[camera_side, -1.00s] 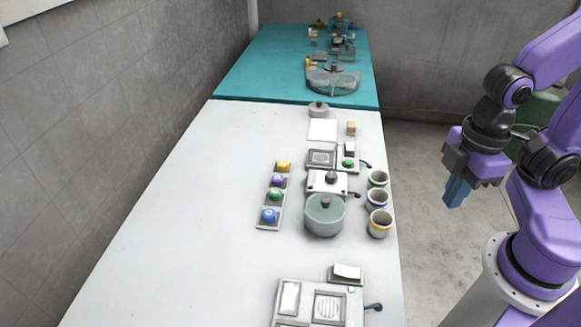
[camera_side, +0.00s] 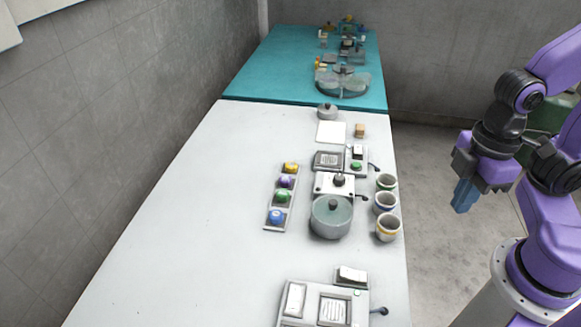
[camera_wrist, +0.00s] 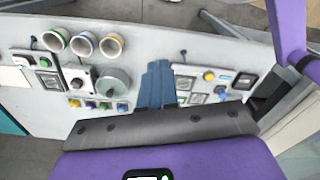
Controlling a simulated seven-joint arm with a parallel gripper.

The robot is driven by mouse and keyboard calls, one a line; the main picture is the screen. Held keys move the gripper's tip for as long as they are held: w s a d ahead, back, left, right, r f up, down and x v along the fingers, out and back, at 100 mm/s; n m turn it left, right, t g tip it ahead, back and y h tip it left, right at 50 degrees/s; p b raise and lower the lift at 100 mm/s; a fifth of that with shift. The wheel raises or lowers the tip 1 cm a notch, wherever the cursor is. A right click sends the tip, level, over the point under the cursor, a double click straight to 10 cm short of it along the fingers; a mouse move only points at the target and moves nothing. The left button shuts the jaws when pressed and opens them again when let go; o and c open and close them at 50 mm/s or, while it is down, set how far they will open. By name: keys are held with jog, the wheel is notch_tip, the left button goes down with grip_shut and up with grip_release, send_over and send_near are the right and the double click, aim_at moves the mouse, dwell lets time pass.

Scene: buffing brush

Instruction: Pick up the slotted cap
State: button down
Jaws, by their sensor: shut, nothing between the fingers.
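My gripper (camera_side: 464,196) is shut and empty. It hangs in the air off the right side of the white table, fingers pointing down. In the wrist view its blue fingers (camera_wrist: 157,84) are together, in front of the table. I cannot pick out the slotted cap for certain. Small round coloured pieces stand in a row on a strip of grey pads: yellow (camera_side: 291,168), purple (camera_side: 287,182), green (camera_side: 283,196) and blue (camera_side: 277,216). No slot can be made out on any of them at this size.
A lidded grey pot (camera_side: 331,217) stands beside several cups (camera_side: 388,228) near the table's right edge. Switch boxes (camera_side: 327,305) stand in front and behind. The white table's left half (camera_side: 190,220) is clear. A teal table (camera_side: 270,75) with more objects adjoins at the back.

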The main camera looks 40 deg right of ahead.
jog(key=c, duration=0.6)
grip_release()
jog(key=w+a+n+h, duration=0.15)
jog(key=w+a, duration=0.25)
jog(key=w, duration=0.4)
jog(key=w+a+n+t, duration=0.1)
jog(key=w+a+n, duration=0.15)
jog(key=w, duration=0.55)
jog(key=w+a+n+h, duration=0.1)
jog(key=w+a, duration=0.4)
jog(key=w, duration=0.3)
jog(key=n+h, duration=0.2)
jog(key=n, duration=0.3)
send_over(291, 164)
jog(key=s+a, duration=0.2)
jog(key=a, duration=0.1)
jog(key=shift+t, duration=0.3)
jog(key=f, duration=1.7)
jog(key=shift+d+f, duration=0.2)
jog(key=shift+f, duration=0.2)
jog(key=shift+w+x, duration=0.25)
jog(key=shift+x, duration=1.15)
jog(key=shift+w+x, duration=0.2)
jog(key=shift+x, duration=1.2)
